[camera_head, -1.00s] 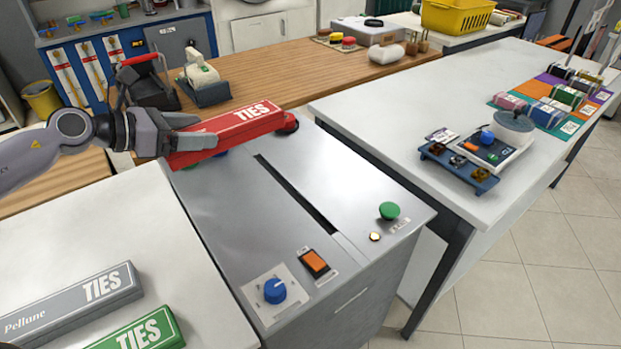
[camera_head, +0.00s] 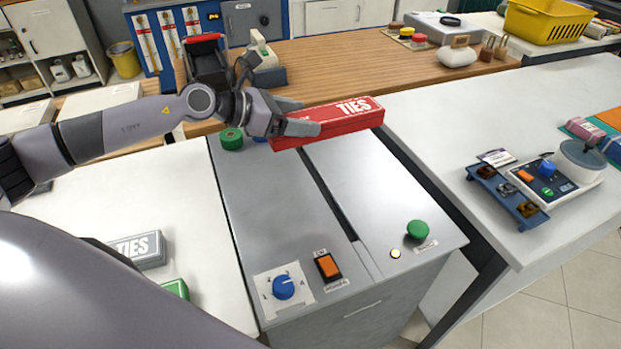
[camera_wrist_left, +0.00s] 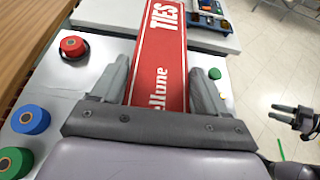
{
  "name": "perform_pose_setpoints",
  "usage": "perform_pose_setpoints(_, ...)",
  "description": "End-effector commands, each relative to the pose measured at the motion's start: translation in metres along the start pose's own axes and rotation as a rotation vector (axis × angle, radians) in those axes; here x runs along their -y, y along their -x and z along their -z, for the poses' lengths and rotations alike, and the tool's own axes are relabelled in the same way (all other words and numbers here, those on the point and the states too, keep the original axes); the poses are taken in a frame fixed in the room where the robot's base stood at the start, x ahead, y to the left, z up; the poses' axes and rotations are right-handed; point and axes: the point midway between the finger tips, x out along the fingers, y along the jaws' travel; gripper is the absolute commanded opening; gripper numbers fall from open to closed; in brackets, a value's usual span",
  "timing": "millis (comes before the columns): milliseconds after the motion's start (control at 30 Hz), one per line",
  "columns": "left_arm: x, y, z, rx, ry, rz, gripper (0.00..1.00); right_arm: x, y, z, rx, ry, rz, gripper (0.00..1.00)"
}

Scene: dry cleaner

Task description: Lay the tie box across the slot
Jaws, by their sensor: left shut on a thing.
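The red tie box (camera_head: 345,115) is in my left gripper (camera_head: 308,116), whose fingers are shut on its near-left end. The box also shows in the left wrist view (camera_wrist_left: 163,60), pointing away between the fingers. In the head view it lies crosswise over the far end of the dark slot (camera_head: 333,200) in the grey machine top (camera_head: 255,205). It appears held above the surface; the exact gap cannot be told. The rest of the slot is uncovered. My right gripper (camera_wrist_left: 284,112) shows at the right of the left wrist view, open and empty.
The machine top carries a green button (camera_head: 418,229), an orange switch (camera_head: 328,266) and a blue dial (camera_head: 284,287). A red button (camera_wrist_left: 73,47) is left of the box. Grey (camera_head: 143,249) and green (camera_head: 176,288) tie boxes lie on the left white table.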

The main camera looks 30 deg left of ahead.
Motion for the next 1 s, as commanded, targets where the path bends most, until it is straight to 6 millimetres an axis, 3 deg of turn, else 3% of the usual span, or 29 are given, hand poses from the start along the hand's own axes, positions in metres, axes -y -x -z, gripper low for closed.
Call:
perform_pose_setpoints(100, 0.001, -0.015, 0.035, -0.002, 0.007, 0.002, 0.41, 0.000, -0.004, -0.007, 0.001, -0.001, 0.001, 0.43)
perform_pose_setpoints(333, 0.001, -0.037, 0.088, -0.001, 0.005, 0.001, 0.41, 0.001, -0.012, -0.017, 0.001, -0.001, 0.001, 0.43)
perform_pose_setpoints(567, 0.001, -0.046, 0.108, 0.002, 0.001, 0.000, 0.41, 0.001, -0.015, -0.021, 0.001, -0.002, 0.001, 0.43)
perform_pose_setpoints(800, 0.001, -0.059, 0.141, 0.002, 0.004, 0.000, 0.41, 0.001, -0.021, -0.029, 0.000, -0.002, 0.002, 0.43)
perform_pose_setpoints(1000, 0.000, -0.061, 0.147, 0.002, -0.001, 0.000, 0.41, 0.001, -0.021, -0.029, 0.000, -0.003, 0.002, 0.43)
